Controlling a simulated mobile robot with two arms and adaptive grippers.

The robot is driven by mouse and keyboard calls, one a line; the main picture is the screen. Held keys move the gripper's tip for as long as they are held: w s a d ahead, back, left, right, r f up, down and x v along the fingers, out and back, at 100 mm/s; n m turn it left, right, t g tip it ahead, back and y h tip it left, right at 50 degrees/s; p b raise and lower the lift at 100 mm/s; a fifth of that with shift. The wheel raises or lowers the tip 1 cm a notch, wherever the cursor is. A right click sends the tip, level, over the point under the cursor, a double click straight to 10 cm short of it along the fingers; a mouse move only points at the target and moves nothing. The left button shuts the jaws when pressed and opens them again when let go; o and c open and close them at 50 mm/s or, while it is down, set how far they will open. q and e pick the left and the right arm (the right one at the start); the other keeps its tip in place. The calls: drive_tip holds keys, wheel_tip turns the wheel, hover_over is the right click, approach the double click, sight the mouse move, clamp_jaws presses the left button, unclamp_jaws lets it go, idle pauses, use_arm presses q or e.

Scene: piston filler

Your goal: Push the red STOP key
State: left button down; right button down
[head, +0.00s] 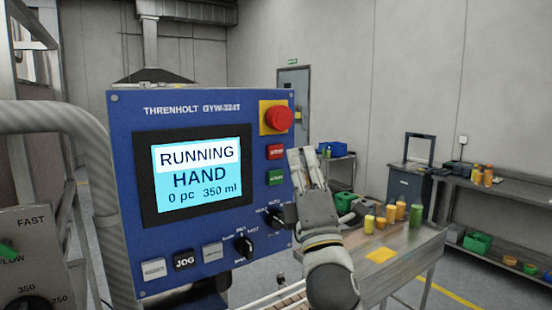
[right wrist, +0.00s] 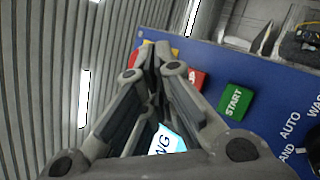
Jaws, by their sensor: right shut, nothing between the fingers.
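The red STOP key (head: 275,152) is on the right side of the blue control panel (head: 200,112), above the green START key (head: 275,178). The STOP key also shows in the right wrist view (right wrist: 197,79), partly hidden by a finger. My right gripper (head: 308,158) is shut and empty, just right of the STOP key in the head view. In the right wrist view its closed fingertips (right wrist: 156,52) lie up and left of the key. I see no contact with the key. My left gripper is not in view.
A red mushroom button (head: 279,118) on a yellow plate sits above the STOP key. The display (head: 197,170) reads RUNNING, HAND. Black selector knobs (head: 244,247) sit lower on the panel. A metal table (head: 400,252) with several bottles stands behind my right arm.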

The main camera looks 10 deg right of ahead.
sight(276, 152)
drive_tip(key=shift+w+a, duration=0.25)
drive_tip(key=shift+w, duration=0.4)
drive_tip(key=shift+w+a, duration=0.2)
drive_tip(key=shift+w, duration=0.45)
drive_tip(key=shift+b, duration=0.3)
drive_tip(key=shift+w+a, duration=0.15)
drive_tip(key=shift+w, duration=0.25)
drive_tip(key=shift+w+a, duration=0.1)
drive_tip(key=shift+w, duration=0.25)
idle(0.9)
drive_tip(key=shift+s, duration=0.15)
drive_tip(key=shift+s+d, duration=0.3)
drive_tip(key=shift+s, duration=0.3)
